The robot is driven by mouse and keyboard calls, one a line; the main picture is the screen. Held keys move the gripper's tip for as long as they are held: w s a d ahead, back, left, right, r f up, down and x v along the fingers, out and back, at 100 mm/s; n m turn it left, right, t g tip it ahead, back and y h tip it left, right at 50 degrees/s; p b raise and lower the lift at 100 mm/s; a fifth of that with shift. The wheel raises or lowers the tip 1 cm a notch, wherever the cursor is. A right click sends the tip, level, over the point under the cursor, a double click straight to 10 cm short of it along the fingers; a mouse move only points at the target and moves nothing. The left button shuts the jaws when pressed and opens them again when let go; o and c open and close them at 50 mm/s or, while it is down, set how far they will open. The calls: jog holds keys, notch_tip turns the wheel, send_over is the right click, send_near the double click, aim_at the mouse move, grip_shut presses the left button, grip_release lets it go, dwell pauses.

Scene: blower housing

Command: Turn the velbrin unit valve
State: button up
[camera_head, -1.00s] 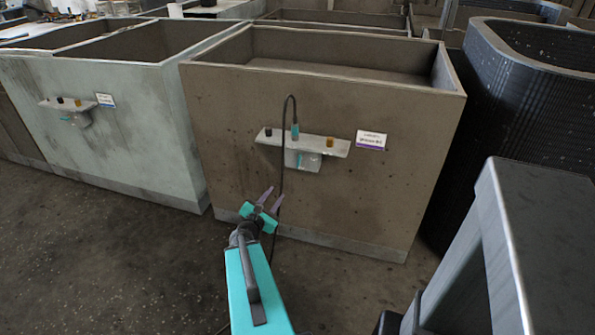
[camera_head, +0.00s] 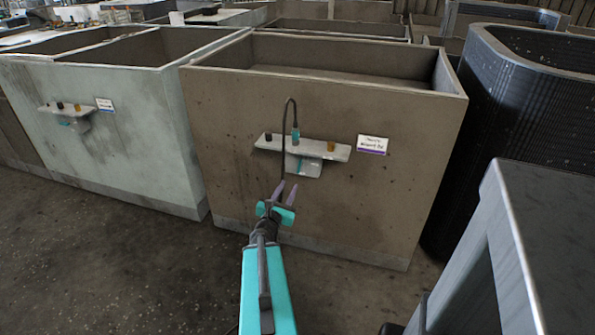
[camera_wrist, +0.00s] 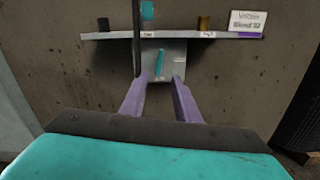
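A grey bracket shelf (camera_head: 318,149) is fixed to the brown housing's front wall, with a small pale box (camera_head: 303,168) under it. In the wrist view, the box (camera_wrist: 174,58) carries a slim teal valve handle (camera_wrist: 159,63), nearly upright and tilted slightly. My gripper (camera_head: 287,187) is below and in front of the box. In the wrist view, its purple fingers (camera_wrist: 158,82) are open and empty, with the handle above and between their tips.
A black cable (camera_head: 285,120) loops from a teal plug (camera_head: 295,135) on the shelf and hangs just left of the handle. Dark and amber knobs (camera_head: 331,146) stand on the shelf. A similar unit (camera_head: 68,115) is on the pale housing at left. A dark ribbed bin (camera_head: 480,150) stands right.

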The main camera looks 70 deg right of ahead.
aim_at(299, 166)
jog(key=shift+d+f+b, duration=0.15)
jog(key=shift+d+b, duration=0.05)
jog(key=shift+b, duration=0.2)
jog(key=d+b, duration=0.2)
jog(key=b, duration=0.3)
jog(key=shift+d, duration=0.4)
jog(key=d+b, duration=0.2)
jog(key=b, duration=0.4)
jog(key=shift+w+d, duration=0.1)
jog(key=shift+w, duration=0.05)
jog(key=shift+w+d, duration=0.15)
jog(key=shift+d, duration=1.9)
jog(key=shift+w+d, duration=0.1)
jog(key=shift+d, duration=1.95)
